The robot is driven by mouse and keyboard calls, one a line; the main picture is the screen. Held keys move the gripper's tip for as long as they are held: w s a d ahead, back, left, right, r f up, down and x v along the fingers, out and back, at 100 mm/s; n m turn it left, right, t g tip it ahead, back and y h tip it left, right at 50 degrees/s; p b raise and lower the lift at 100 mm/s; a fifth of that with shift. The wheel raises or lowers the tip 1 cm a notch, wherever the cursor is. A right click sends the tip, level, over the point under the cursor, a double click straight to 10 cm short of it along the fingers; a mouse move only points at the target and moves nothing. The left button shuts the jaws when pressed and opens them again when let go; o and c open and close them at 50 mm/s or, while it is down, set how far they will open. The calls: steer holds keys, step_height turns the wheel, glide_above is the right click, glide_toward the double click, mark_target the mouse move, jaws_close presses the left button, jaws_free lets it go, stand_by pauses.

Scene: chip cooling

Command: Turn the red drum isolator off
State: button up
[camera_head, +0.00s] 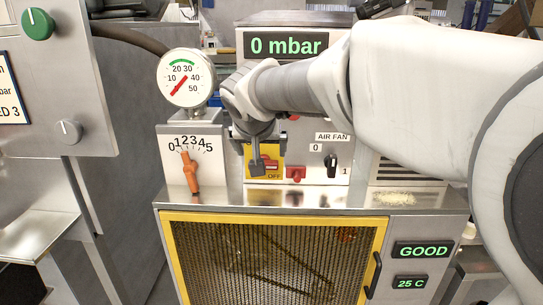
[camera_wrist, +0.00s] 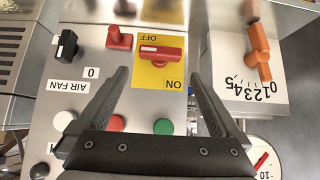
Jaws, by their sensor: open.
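The red drum isolator handle (camera_wrist: 168,53) sits on a yellow plate (camera_wrist: 173,18) marked OFF and ON in the wrist view, which shows the panel upside down. The handle lies crosswise, with a white mark near its left end there. In the head view the yellow plate (camera_head: 250,176) is partly hidden behind my gripper (camera_head: 256,160), with OFF readable at its bottom. My gripper is open and empty; in the wrist view its fingers (camera_wrist: 160,76) are spread either side of the plate's ON end, apart from the handle.
A black air fan switch (camera_head: 331,163) and a small red knob (camera_head: 295,174) sit right of the isolator. An orange lever (camera_head: 189,172) on a 0–5 scale and a pressure gauge (camera_head: 186,77) stand left. The display (camera_head: 286,45) reads 0 mbar. A yellow-framed mesh door (camera_head: 280,260) is below.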

steer(key=x, duration=0.8)
steer(key=shift+r, duration=0.1)
steer(key=c, duration=1)
